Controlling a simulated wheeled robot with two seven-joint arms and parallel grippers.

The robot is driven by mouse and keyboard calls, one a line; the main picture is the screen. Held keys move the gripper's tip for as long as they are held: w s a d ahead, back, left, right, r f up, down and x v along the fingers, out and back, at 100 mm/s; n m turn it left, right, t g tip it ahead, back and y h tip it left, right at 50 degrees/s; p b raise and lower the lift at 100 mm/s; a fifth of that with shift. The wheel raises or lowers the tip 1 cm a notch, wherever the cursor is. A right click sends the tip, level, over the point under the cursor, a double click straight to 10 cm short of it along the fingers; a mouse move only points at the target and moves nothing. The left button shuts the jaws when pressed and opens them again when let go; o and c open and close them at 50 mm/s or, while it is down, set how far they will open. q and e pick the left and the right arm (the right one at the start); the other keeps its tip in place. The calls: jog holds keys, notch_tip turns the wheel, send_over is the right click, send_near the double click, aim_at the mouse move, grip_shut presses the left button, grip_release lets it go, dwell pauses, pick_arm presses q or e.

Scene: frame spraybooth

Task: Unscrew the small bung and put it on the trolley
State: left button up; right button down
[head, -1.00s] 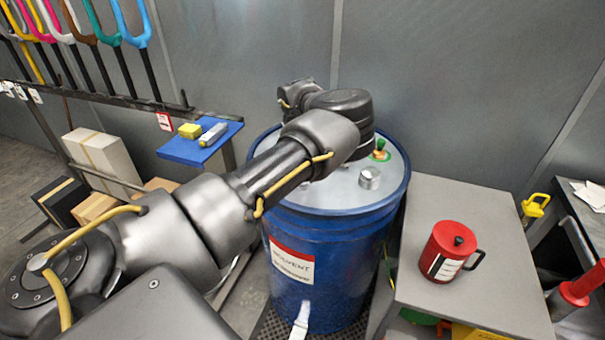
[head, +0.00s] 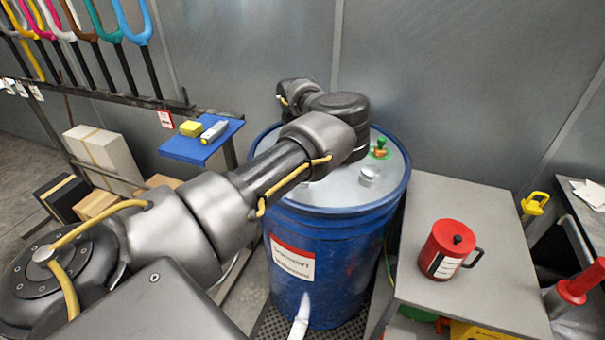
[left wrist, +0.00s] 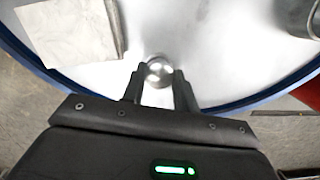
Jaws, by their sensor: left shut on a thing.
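The small bung (left wrist: 159,72) shows in the left wrist view as a round, shiny metal knob over the pale drum top. My left gripper (left wrist: 158,76) is shut on it, with one dark finger on each side. I cannot tell whether the bung is still seated in the lid. In the head view my left arm covers both the bung and the gripper. The blue drum (head: 325,240) stands upright with a solvent label on its side. The grey-topped trolley (head: 480,215) stands just right of the drum. My right gripper is not in view.
On the drum lid are a metal cap (head: 370,174) and a brass fitting with a green top (head: 381,146). A red can (head: 447,250) stands on the trolley, with clear surface around it. A blue shelf (head: 200,147) holds a yellow block, left of the drum.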

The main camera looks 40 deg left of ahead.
pick_arm(q)
jog(key=shift+d+f+n+b, duration=0.1)
jog(key=shift+f+n+b, duration=0.15)
jog(key=shift+n+b, duration=0.7)
jog(key=shift+r+n, duration=0.1)
jog(key=shift+n, duration=0.55)
jog(key=shift+r+n, duration=0.1)
jog(key=shift+n, duration=0.2)
jog(key=shift+f+n+y+b, duration=0.2)
jog(key=shift+n+y+b, duration=0.1)
jog(key=shift+n+b, duration=0.25)
jog(key=shift+n, duration=0.65)
jog(key=shift+r+n+g+b, duration=0.2)
jog(key=shift+n+g+b, duration=0.15)
jog(key=shift+n, duration=0.75)
